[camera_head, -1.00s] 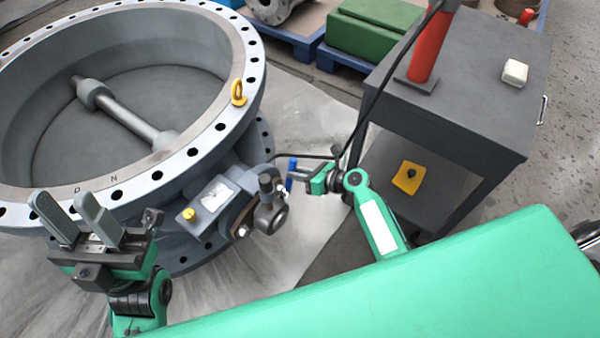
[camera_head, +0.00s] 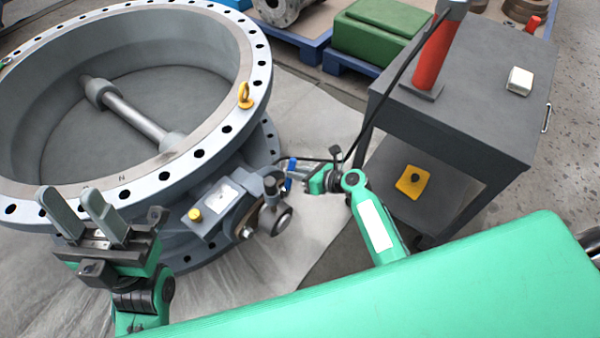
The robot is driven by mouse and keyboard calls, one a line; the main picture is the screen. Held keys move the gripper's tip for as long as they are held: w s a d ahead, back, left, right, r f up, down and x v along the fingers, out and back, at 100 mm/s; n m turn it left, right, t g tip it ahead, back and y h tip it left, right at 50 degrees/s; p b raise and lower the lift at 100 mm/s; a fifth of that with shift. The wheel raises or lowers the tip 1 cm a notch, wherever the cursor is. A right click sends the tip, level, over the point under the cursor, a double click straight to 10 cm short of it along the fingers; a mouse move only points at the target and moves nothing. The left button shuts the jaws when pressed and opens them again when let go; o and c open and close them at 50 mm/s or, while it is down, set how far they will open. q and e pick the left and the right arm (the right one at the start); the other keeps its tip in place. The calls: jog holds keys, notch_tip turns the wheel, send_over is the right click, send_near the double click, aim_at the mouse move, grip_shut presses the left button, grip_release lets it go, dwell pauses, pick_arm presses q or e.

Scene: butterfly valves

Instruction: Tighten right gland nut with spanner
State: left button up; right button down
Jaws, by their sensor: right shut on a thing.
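The large grey butterfly valve (camera_head: 205,152) lies with its round opening facing up, at the left. On its near right side is a neck with a dark round fitting (camera_head: 273,220). I cannot make out the right gland nut there. My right gripper (camera_head: 300,178) is just right of this neck, shut on a small blue-handled thing (camera_head: 291,168), which looks like the spanner. The spanner's head is too small and too covered to tell whether it touches a nut. My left gripper (camera_head: 84,215) is open and empty, fingers up, in front of the valve's near left rim.
A dark grey cart (camera_head: 465,95) stands at the right, carrying a red cylinder (camera_head: 436,50) and a white block (camera_head: 519,80). A black cable crosses from the cart towards the valve neck. A yellow pad (camera_head: 413,182) lies on the cart's lower shelf. A green box (camera_head: 382,30) stands behind.

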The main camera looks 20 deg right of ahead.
jog(key=shift+p, duration=0.45)
dwell(0.6)
jog(key=shift+w, duration=0.15)
jog(key=w+d+f+m+g+y, duration=0.1)
jog(key=w+d+f+m+y, duration=0.3)
jog(key=m, duration=0.3)
jog(key=shift+d+f, duration=0.35)
jog(key=shift+f, duration=0.55)
dwell(0.5)
jog(key=shift+a+r+p, duration=0.1)
jog(key=shift+r+p, duration=0.15)
jog(key=shift+p, duration=0.2)
